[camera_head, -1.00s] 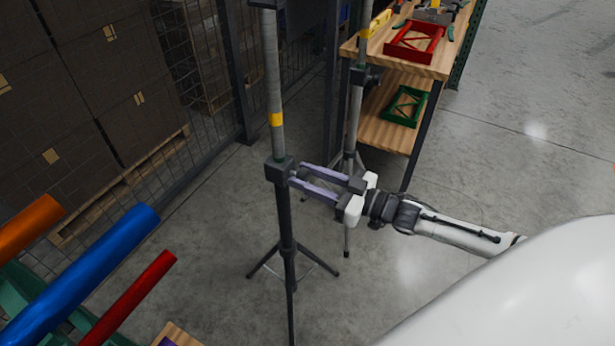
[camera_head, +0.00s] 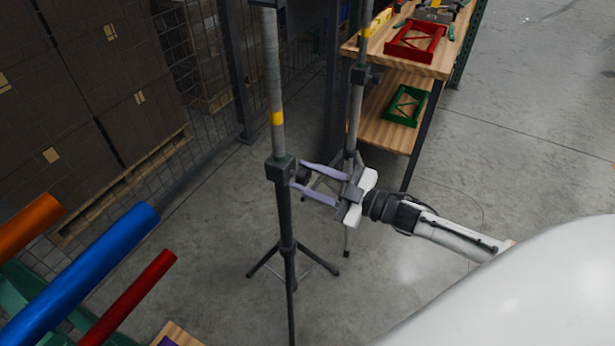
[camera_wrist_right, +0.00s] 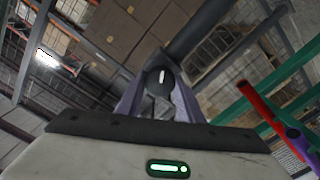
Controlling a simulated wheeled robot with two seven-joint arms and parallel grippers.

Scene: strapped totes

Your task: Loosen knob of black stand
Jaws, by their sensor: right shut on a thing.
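The black stand (camera_head: 285,215) stands upright on tripod legs, with a grey pole and a yellow band above its collar. Its black knob (camera_head: 303,174) sticks out to the right of the collar. My right gripper (camera_head: 300,176) is shut on the knob, one purple finger on each side. In the right wrist view the knob (camera_wrist_right: 160,78) shows between the fingertips, with a white mark on its face. The stand's pole (camera_wrist_right: 205,32) runs slantwise behind it. My left gripper is not in view.
A second stand (camera_head: 353,130) stands close behind my right gripper. A wooden shelf (camera_head: 385,135) with red and green trays is at the back right. Orange, blue (camera_head: 85,265) and red tubes lie at the lower left. A wire fence and stacked boxes are on the left.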

